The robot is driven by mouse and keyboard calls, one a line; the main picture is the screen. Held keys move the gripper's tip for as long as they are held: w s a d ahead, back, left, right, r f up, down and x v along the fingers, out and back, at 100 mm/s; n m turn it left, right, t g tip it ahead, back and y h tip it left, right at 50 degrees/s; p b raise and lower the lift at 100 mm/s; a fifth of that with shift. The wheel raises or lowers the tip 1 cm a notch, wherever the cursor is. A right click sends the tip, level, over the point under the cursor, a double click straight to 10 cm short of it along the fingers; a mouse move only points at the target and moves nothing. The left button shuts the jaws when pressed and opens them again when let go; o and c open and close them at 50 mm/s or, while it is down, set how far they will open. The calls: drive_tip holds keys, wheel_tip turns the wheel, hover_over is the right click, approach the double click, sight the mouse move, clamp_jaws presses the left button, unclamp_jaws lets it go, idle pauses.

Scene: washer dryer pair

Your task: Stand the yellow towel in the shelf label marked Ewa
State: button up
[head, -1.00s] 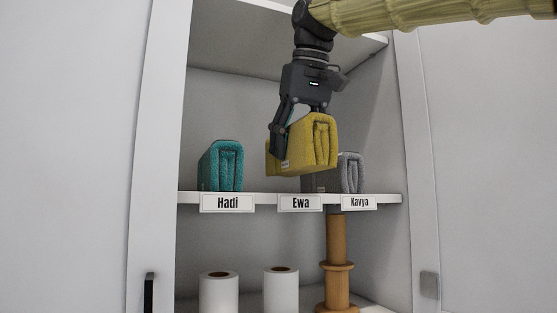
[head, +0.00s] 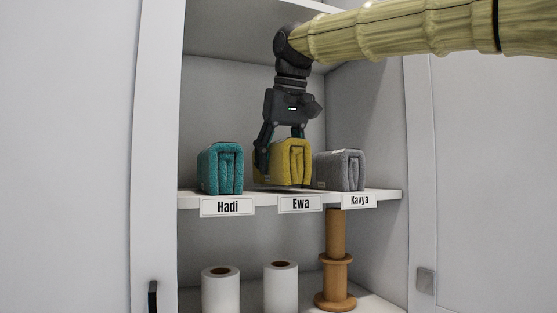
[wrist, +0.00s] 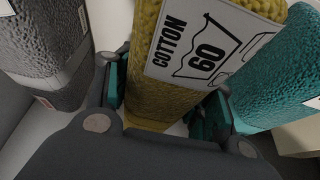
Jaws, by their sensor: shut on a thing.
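The folded yellow towel (head: 291,163) stands upright behind the shelf label marked Ewa (head: 300,203), at or very near the shelf surface; I cannot tell if it touches. My gripper (head: 284,155) points down from above and is shut on the yellow towel. In the wrist view my gripper (wrist: 165,115) has a finger on each side of the yellow towel (wrist: 165,85), whose white tag reads "COTTON 60". A teal towel (head: 221,168) stands behind the label Hadi (head: 228,206), and a grey towel (head: 340,170) behind the label Kavya (head: 358,201).
The teal towel (wrist: 275,80) and grey towel (wrist: 45,50) flank my gripper closely in the wrist view. Below the shelf board (head: 188,200) stand two white paper rolls (head: 221,291) and a wooden spool stand (head: 335,270). Cabinet walls bound both sides.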

drive_tip(key=shift+d+f, duration=0.1)
drive_tip(key=shift+f, duration=0.5)
drive_tip(key=o, duration=1.2)
drive_tip(key=shift+f, duration=0.1)
drive_tip(key=shift+o, duration=0.2)
